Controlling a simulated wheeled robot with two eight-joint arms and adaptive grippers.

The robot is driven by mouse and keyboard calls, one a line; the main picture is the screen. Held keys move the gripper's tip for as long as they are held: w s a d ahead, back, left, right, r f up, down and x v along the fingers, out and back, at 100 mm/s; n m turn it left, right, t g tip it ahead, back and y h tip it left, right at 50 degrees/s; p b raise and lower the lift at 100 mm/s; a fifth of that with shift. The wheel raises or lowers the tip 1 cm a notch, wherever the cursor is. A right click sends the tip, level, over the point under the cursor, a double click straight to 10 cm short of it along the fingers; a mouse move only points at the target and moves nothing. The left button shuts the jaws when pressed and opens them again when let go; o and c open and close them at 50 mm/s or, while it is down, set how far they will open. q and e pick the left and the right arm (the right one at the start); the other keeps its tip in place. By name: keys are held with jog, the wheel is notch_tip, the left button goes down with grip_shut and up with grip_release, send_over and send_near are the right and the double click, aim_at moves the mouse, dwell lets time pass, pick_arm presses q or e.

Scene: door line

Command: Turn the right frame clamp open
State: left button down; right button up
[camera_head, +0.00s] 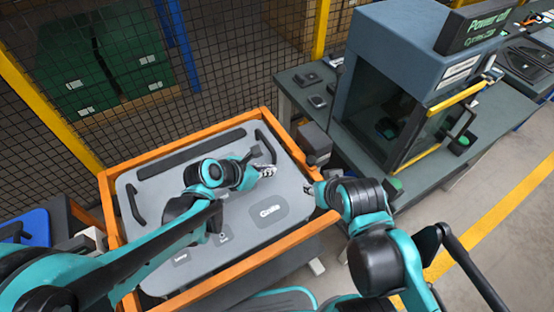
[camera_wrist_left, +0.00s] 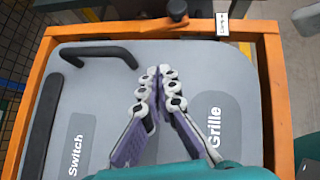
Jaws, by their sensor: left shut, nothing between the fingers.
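A grey door panel (camera_head: 240,235) lies in an orange frame (camera_head: 215,284). In the left wrist view the panel (camera_wrist_left: 85,95) carries the labels "Switch" and "Grille", and a dark clamp knob (camera_wrist_left: 177,10) sits on the frame's upper rail (camera_wrist_left: 110,30). A dark clamp part (camera_head: 320,160) shows at the frame's right rail in the head view. My left gripper (camera_head: 268,171) is above the panel, short of that rail, shut and empty; its fingertips (camera_wrist_left: 160,88) meet in the wrist view. My right gripper (camera_head: 311,188) is by the right rail, partly hidden by its arm.
A black handle (camera_wrist_left: 100,53) stands up from the panel. A grey box (camera_head: 314,140) is just beyond the frame's right rail. A workbench (camera_head: 300,88) carries a blue-grey machine (camera_head: 390,50) at the right. A mesh fence (camera_head: 215,60) with yellow posts runs behind.

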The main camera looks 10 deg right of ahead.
aim_at(297, 157)
pick_arm(q)
jog(key=b+x, duration=0.3)
jog(key=x, duration=0.6)
jog(key=shift+w+f, duration=0.1)
jog(key=w+d, duration=0.1)
jog(key=d, duration=0.1)
jog(key=shift+w+d, duration=0.3)
jog(key=shift+w, duration=0.1)
jog(key=shift+w+d+r, duration=0.15)
jog(key=shift+d+r, duration=0.05)
jog(key=shift+r, duration=0.05)
jog(key=shift+w+d+b, duration=0.45)
jog(key=shift+w, duration=0.15)
jog(key=shift+w+d+m+g, duration=0.15)
jog(key=shift+w+m+g, duration=0.15)
jog(key=shift+m, duration=0.3)
